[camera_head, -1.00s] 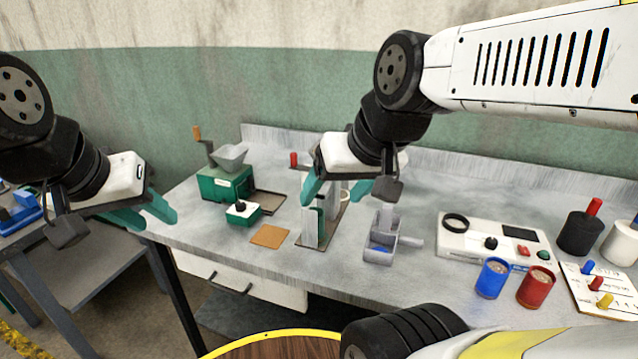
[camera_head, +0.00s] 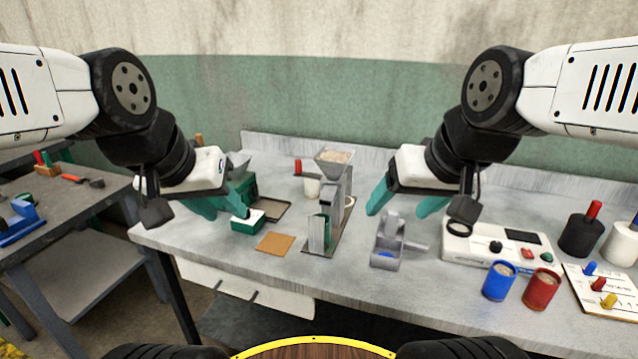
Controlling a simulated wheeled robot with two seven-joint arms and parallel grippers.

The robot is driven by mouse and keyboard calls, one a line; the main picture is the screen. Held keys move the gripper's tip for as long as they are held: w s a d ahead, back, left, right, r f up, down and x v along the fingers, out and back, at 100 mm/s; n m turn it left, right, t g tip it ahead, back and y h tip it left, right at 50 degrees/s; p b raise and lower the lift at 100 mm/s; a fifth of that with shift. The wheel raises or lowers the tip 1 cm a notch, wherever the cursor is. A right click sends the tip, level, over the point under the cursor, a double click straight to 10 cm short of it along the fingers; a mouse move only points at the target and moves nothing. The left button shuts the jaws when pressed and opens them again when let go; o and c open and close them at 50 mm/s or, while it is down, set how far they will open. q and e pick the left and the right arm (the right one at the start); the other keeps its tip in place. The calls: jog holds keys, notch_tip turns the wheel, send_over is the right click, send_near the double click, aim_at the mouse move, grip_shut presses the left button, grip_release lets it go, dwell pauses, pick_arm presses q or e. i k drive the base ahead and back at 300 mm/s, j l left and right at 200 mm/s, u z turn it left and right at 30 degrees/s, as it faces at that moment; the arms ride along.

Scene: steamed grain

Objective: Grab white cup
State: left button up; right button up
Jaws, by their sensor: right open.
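A small white cup (camera_head: 312,188) stands on the grey table behind and to the left of the grey machine with a hopper (camera_head: 338,185). The machine partly hides it. My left gripper (camera_head: 223,206), with teal fingers, is open and empty, to the left of the cup in the picture and in front of the green grinder. My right gripper (camera_head: 402,204) is open and empty, to the right of the machine and above the grey holder (camera_head: 386,245). Neither gripper touches the cup.
A green box (camera_head: 248,222) and a brown mat (camera_head: 275,243) lie left of the machine. A white scale-like device (camera_head: 495,243), a blue cup (camera_head: 499,281) and a red cup (camera_head: 539,290) stand at the right. A side table (camera_head: 62,205) is at the far left.

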aim_at(312, 186)
jog(key=i+j, duration=0.2)
jog(key=j, duration=0.15)
jog(key=i+j, duration=0.2)
jog(key=j, duration=0.2)
jog(key=i+j+z, duration=0.1)
jog(key=j, duration=0.25)
jog(key=i+j, duration=0.25)
jog(key=j, duration=0.15)
jog(key=l, duration=0.3)
